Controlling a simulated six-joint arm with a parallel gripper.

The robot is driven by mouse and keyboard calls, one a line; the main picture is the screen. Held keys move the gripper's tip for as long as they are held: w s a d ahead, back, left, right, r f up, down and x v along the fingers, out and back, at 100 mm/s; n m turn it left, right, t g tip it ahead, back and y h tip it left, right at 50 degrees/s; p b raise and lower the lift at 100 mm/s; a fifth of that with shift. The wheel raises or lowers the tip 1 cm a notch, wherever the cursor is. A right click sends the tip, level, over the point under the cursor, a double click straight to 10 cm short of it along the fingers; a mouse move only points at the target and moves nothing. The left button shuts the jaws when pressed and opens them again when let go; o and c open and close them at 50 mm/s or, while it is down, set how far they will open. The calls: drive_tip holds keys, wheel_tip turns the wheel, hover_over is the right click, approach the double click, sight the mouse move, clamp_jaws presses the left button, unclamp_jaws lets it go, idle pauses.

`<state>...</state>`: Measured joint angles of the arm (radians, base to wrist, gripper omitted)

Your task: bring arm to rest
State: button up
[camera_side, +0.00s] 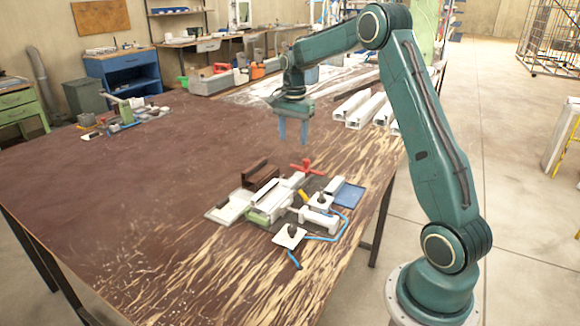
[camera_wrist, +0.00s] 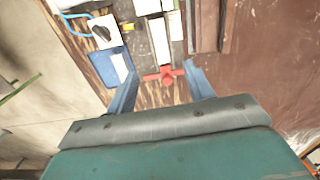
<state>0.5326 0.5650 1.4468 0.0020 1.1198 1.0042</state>
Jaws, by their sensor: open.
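My gripper (camera_side: 293,132) hangs pointing down above the table, behind the clamp fixture. It is open and nothing is between its blue fingers. In the wrist view the two fingers (camera_wrist: 162,88) stand apart at either side of the red handle (camera_wrist: 163,75), which lies below. The clamp fixture (camera_side: 270,208) sits on the table with white and light green blocks, a red cross handle (camera_side: 307,167) and a blue hose (camera_side: 325,238). My arm is bent, with its forearm reaching left over the table.
The brown worn table (camera_side: 120,200) has wide free room left of the fixture. White profiles (camera_side: 362,108) lie at the table's right back. A blue plate (camera_side: 349,196) is beside the fixture. Small parts (camera_side: 122,115) stand at the far left edge. A brown block (camera_side: 262,175) stands behind the fixture.

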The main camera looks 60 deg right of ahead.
drive_tip(key=s+a+r+n+t, duration=0.1)
drive_tip(key=s+a+r+n, duration=0.4)
drive_tip(key=a, duration=0.3)
drive_tip(key=s+a+r+n+t, duration=0.1)
drive_tip(key=s+a+r+n, duration=0.2)
drive_tip(key=s+a+r, duration=0.35)
drive_tip(key=s+a+f+n+t, duration=0.1)
drive_tip(key=s+a+n+t, duration=0.2)
drive_tip(key=s+a+n, duration=0.6)
drive_tip(key=s+a, duration=0.3)
drive_tip(key=s, duration=0.3)
drive_tip(key=shift+s+f+n, duration=0.2)
drive_tip(key=shift+f+n, duration=0.1)
drive_tip(key=shift+f, duration=0.05)
